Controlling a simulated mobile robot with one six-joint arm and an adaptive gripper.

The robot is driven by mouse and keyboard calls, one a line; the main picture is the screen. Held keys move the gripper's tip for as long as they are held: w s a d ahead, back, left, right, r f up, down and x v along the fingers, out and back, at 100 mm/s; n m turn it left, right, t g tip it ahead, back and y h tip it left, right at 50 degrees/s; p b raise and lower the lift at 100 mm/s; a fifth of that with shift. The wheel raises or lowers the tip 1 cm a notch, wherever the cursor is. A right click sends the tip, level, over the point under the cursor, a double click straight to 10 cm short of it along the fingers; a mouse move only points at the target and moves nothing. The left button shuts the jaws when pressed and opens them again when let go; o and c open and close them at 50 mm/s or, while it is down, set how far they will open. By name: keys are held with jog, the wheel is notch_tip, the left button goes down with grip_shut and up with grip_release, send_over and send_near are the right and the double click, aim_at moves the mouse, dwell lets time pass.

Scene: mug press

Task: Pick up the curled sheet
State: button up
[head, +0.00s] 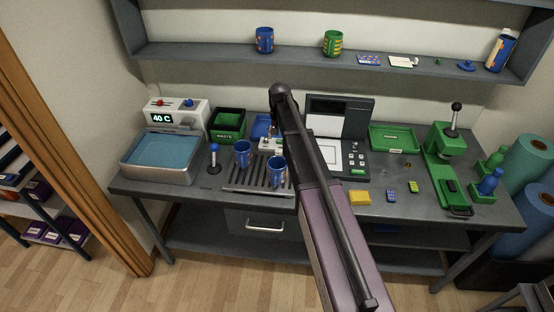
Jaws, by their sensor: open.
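My arm reaches up from the bottom of the head view and bends down over the bench. My gripper (272,132) is small and partly hidden at its end, open, above a small white item (271,145) behind the drip grate. I cannot tell whether it touches that item. I cannot make out a curled sheet for certain. Two blue patterned mugs, one at left (243,154) and one at right (277,171), stand on the grate.
A water bath (158,157) reading 40 C and a green-lined waste bin (228,124) are at left. A green tray (395,138), green press (447,150) and bottles are at right. The shelf (200,52) holds mugs above.

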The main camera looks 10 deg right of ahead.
aim_at(278, 155)
jog(key=shift+f+b, duration=2.25)
jog(key=shift+f, duration=0.25)
jog(key=shift+f, duration=0.15)
jog(key=shift+a+f+b, duration=0.15)
jog(key=shift+f+b, duration=2.3)
jog(key=shift+b, duration=0.15)
jog(key=c, duration=0.9)
